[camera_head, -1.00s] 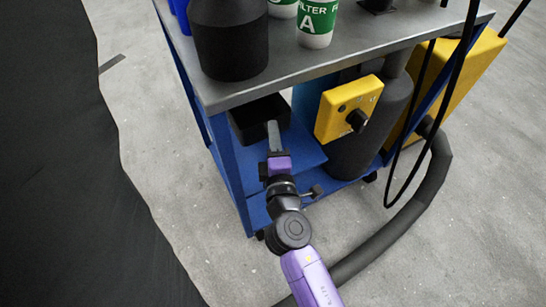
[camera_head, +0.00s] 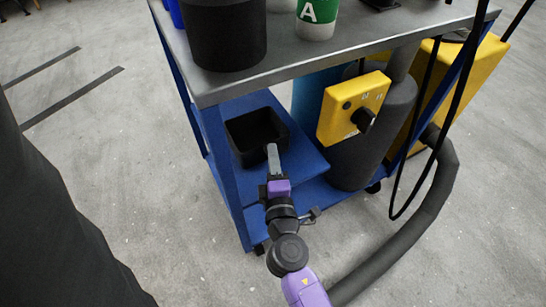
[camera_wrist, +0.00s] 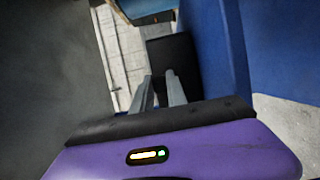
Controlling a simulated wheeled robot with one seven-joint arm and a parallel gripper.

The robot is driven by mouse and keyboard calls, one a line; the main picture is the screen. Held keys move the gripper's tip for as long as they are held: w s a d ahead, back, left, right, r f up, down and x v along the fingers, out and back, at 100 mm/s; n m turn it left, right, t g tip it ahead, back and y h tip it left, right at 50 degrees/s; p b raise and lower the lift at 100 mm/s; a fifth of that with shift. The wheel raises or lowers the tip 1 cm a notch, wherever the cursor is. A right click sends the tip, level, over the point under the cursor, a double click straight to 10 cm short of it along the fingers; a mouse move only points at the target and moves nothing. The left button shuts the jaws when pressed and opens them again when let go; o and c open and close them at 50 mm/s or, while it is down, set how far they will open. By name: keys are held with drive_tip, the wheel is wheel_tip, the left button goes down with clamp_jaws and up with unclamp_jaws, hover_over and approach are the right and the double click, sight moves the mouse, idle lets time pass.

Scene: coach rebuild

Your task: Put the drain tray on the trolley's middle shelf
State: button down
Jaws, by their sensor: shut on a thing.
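The drain tray (camera_head: 249,157), a black open-topped box, is over the blue middle shelf (camera_head: 303,154) of the trolley, under the grey top. My gripper (camera_head: 272,151) reaches in from the front and is shut on the tray's near wall. The tray looks about level and its inside looks empty. I cannot tell for sure whether its underside touches the shelf. In the wrist view the tray (camera_wrist: 175,60) is a dark shape beyond my two fingers (camera_wrist: 160,80).
A blue corner post (camera_head: 222,165) stands close left of the tray. The grey top (camera_head: 300,65) hangs above, bearing a black container (camera_head: 228,35) and a green-white filter can (camera_head: 317,18). A yellow control box (camera_head: 352,106), dark cylinder (camera_head: 372,140) and hose (camera_head: 440,190) are at right.

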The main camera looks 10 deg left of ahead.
drive_tip(key=shift+f, duration=0.1)
drive_tip(key=c, duration=1.3)
unclamp_jaws()
drive_tip(key=v, duration=1.2)
